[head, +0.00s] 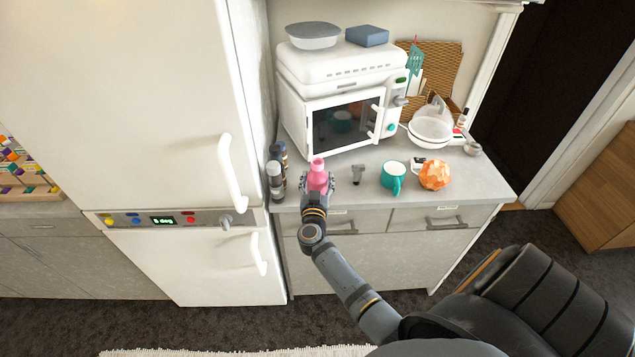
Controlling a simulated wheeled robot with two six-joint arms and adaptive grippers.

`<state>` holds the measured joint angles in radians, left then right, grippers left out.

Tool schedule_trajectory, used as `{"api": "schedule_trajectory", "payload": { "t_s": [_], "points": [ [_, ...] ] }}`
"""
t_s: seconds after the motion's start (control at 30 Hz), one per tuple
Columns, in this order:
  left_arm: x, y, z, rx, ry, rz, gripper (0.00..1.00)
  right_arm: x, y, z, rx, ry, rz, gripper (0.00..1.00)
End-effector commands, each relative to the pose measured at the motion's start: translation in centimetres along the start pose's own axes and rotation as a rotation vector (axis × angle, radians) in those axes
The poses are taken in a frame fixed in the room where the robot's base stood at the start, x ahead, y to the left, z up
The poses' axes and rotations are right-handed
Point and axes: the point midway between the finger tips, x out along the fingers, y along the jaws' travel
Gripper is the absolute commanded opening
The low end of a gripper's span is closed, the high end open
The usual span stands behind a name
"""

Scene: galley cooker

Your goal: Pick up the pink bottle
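The pink bottle (317,174) stands upright near the front edge of the grey counter, left of its middle.
Dark bottles (275,180) stand close on the left, beside the fridge (150,120). A white microwave (345,105) stands behind. A small grey item (358,174), a teal mug (394,176) and an orange faceted object (434,175) are to the right.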

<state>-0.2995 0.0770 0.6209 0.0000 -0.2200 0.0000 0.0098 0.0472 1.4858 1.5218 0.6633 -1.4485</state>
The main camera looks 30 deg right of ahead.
Motion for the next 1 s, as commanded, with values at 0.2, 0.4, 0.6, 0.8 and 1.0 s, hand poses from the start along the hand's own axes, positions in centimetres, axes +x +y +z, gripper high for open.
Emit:
{"api": "schedule_trajectory", "payload": {
  "t_s": [0.2,0.4,0.6,0.8,1.0],
  "points": [
    [0.0,0.0,0.0,0.000,0.000,0.000,0.60,0.0,0.0,0.0,0.000,0.000,0.000,0.28],
    [0.0,-0.1,0.1,0.001,-0.001,-0.001,0.60,0.0,0.0,-0.1,0.000,0.001,0.000,0.14],
    [-0.2,-0.2,0.1,0.001,-0.001,-0.003,0.60,0.0,0.0,-0.5,0.001,0.002,0.000,0.13],
    [-1.6,-0.3,-0.1,0.001,-0.002,-0.003,0.60,0.0,0.0,-3.6,0.003,0.004,0.001,0.13],
    [-3.9,-0.5,-0.3,0.001,-0.002,-0.003,0.60,-3.4,2.5,-8.7,0.001,0.003,0.000,0.13]
  ]
}}
